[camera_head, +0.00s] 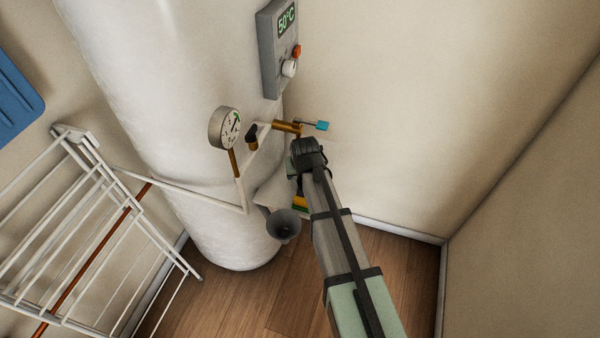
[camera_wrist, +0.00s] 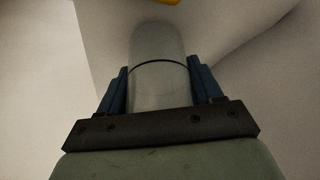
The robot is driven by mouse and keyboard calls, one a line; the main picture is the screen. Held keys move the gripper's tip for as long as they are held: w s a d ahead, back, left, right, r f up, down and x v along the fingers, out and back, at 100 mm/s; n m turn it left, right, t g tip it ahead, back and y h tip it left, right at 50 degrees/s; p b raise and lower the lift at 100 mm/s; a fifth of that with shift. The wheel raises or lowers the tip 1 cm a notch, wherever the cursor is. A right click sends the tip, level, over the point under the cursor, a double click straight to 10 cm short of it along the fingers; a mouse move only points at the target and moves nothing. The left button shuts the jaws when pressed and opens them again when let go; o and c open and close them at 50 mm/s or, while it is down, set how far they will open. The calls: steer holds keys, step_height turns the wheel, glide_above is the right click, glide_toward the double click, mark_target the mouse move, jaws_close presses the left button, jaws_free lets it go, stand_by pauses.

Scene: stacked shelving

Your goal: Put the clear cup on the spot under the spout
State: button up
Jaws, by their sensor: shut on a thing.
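The clear cup (camera_wrist: 158,85) is between the two dark blue fingers of my gripper (camera_wrist: 159,78) in the wrist view. The fingers are shut on its sides. In the head view my gripper (camera_head: 298,165) is at the white tank, just below the brass spout (camera_head: 287,127) with its cyan lever (camera_head: 316,125). The cup cannot be made out there; my gripper and arm cover that area. A pale bracket or ledge (camera_head: 272,190) shows beside my gripper, below the spout. The spot under the spout is hidden, so I cannot tell whether the cup touches it.
A pressure gauge (camera_head: 225,128) and thin pipe stand left of the spout. A grey funnel (camera_head: 283,225) hangs low beside my arm. A control box (camera_head: 278,45) is above. A white wire rack (camera_head: 85,225) stands at left. The wall to the right is clear.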

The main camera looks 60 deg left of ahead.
steer(key=shift+a+f, duration=0.1)
steer(key=shift+f, duration=0.15)
steer(key=o, duration=1)
steer(key=shift+o, duration=0.2)
steer(key=shift+r, duration=0.15)
steer(key=v, duration=1.2)
